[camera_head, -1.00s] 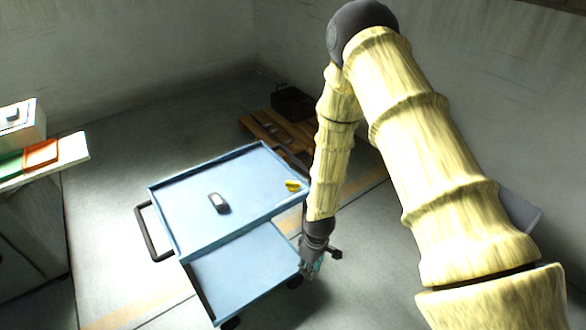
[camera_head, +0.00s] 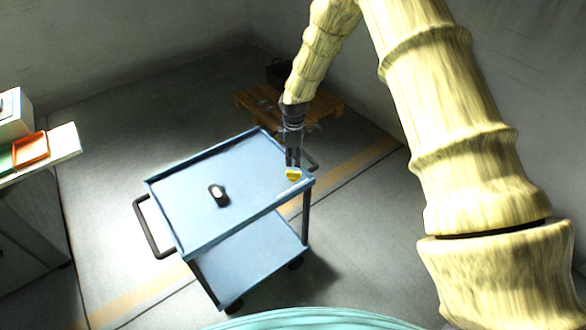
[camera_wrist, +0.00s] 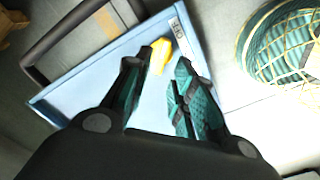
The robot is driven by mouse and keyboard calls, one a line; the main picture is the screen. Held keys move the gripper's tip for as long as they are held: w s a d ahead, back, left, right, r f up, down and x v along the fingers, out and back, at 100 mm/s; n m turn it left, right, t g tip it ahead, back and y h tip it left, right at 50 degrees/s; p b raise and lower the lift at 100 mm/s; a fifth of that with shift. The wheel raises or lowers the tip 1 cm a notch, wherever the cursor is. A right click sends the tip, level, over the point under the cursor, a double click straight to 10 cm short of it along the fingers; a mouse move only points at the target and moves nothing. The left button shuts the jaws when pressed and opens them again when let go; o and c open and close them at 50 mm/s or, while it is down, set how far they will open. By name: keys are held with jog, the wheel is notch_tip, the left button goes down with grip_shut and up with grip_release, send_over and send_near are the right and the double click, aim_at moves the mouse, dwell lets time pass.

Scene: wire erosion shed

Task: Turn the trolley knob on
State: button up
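The trolley (camera_head: 240,225) is a blue two-shelf cart on the floor. Its yellow knob (camera_head: 293,174) is at the right corner of the top shelf. My gripper (camera_head: 293,163) hangs over that corner, just behind the knob. In the wrist view the yellow knob (camera_wrist: 160,56) shows beyond and between my fingertips, nearer the left one. My gripper (camera_wrist: 162,75) is open and empty there. A small label with dark print, partly readable as "OFF", sits on the trolley edge beside the knob. I cannot tell whether a finger touches the knob.
A dark handheld object (camera_head: 219,195) lies on the trolley's top shelf. A black push handle (camera_head: 150,232) sticks out on the left. A wooden pallet (camera_head: 325,108) with a dark crate stands behind. A bench (camera_head: 60,150) with orange and green trays is at the left.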

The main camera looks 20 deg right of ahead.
aim_at(294, 171)
jog(key=shift+f+p, duration=0.75)
jog(key=shift+f, duration=2.65)
grip_shut()
